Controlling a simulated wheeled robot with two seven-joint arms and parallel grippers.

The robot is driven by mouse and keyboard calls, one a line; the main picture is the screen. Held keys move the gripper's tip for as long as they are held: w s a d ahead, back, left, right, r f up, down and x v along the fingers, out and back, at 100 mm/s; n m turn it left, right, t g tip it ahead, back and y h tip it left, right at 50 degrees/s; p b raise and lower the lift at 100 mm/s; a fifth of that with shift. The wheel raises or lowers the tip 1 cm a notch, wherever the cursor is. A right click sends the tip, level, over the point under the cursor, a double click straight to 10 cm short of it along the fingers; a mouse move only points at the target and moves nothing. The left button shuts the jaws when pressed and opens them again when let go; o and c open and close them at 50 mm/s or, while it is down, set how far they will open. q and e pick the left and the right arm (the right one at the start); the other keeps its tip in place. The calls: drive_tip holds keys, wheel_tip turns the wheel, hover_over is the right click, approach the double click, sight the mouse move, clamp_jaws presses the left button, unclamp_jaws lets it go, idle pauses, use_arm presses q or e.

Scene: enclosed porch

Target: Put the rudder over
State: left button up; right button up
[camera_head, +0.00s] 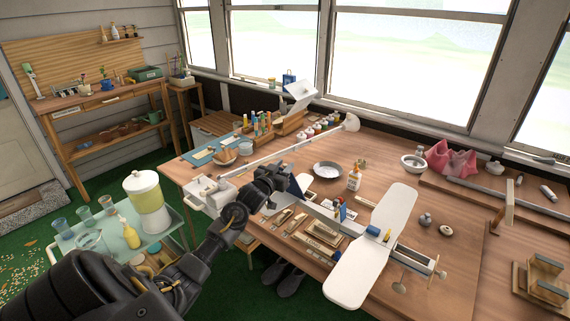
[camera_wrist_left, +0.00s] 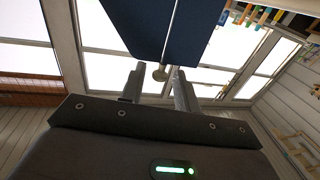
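A model plane with a long white wing (camera_head: 366,245) lies on the wooden table, its tail toward my left gripper (camera_head: 284,187). A blue tail panel (camera_head: 300,183) stands at that end, partly hidden by the gripper. In the left wrist view a large dark blue panel (camera_wrist_left: 140,22), which I take for the fin and rudder, fills the top centre, crossed by a pale lengthwise line. My left gripper (camera_wrist_left: 158,84) is open, its two fingers apart near the panel's lower edge. Whether they touch it I cannot tell. My right gripper is not in view.
A side cart with a drink dispenser (camera_head: 148,203) stands left.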

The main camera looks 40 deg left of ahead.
use_arm(q)
drive_tip(key=shift+w+a, duration=0.1)
drive_tip(key=shift+w, duration=0.5)
clamp_jaws()
drive_tip(key=shift+n+g+y+p, duration=0.35)
drive_tip(key=shift+n+g+y, duration=0.15)
drive_tip(key=shift+n+y, duration=0.95)
drive_tip(key=n+g+y, duration=0.1)
drive_tip(key=y, duration=0.1)
drive_tip(key=n+y, duration=0.1)
drive_tip(key=y, duration=0.1)
drive_tip(key=shift+w+g, duration=0.1)
drive_tip(key=shift+g, duration=0.3)
drive_tip(key=shift+n+g+y, duration=0.35)
drive_tip(key=shift+g+y, duration=0.05)
drive_tip(key=shift+y, duration=0.15)
unclamp_jaws()
